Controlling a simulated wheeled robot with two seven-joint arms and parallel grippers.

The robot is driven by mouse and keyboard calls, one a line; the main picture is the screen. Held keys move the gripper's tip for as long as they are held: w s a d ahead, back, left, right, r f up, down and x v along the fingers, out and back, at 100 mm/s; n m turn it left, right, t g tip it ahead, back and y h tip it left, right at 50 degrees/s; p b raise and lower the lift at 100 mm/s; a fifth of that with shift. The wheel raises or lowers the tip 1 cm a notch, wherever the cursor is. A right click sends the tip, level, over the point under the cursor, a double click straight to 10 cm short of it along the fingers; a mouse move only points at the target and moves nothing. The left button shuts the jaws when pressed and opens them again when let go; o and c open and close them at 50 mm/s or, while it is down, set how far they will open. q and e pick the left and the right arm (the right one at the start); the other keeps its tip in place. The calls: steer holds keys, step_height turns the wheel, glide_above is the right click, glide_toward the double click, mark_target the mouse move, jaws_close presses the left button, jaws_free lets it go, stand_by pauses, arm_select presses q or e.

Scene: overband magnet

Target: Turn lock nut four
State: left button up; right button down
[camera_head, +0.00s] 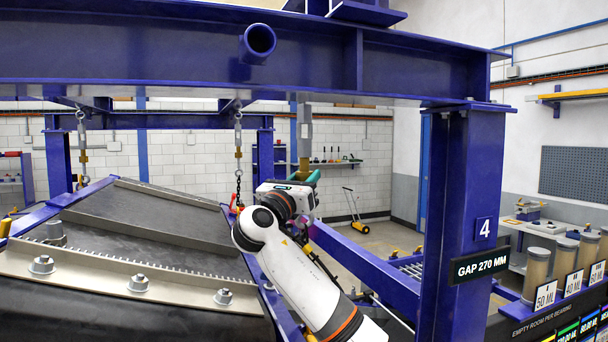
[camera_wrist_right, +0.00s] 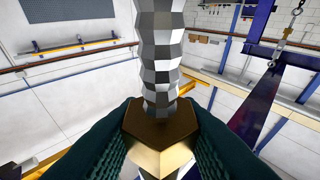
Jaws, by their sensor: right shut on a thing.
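Lock nut four, a brass hex nut (camera_wrist_right: 160,135), sits around a grey threaded rod (camera_wrist_right: 160,55) in the right wrist view. My right gripper (camera_wrist_right: 158,145) is shut on the nut, with a dark teal finger on each side of it. In the head view my right gripper (camera_head: 304,178) is at the hanger beside the blue post (camera_head: 470,200) marked 4. The grey rod (camera_head: 304,125) and a brass-coloured part (camera_head: 304,157) show above the fingers there. The wrist and fingers hide the lower part of this hanger. My left gripper is not in view.
A blue beam (camera_head: 200,50) crosses overhead. A chain hanger (camera_head: 238,145) hangs left of my gripper, and another (camera_head: 82,145) further left. A sign (camera_head: 481,265) reads GAP 270 MM.

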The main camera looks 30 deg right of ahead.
steer(key=shift+f+m+g+h, duration=0.1)
steer(key=shift+m+g+h, duration=0.8)
steer(key=shift+g, duration=0.9)
steer(key=shift+m+g+h, duration=0.4)
steer(key=shift+m+g, duration=1.1)
steer(key=shift+g, duration=1.1)
steer(key=shift+m+g, duration=1.3)
steer(key=shift+g, duration=1.2)
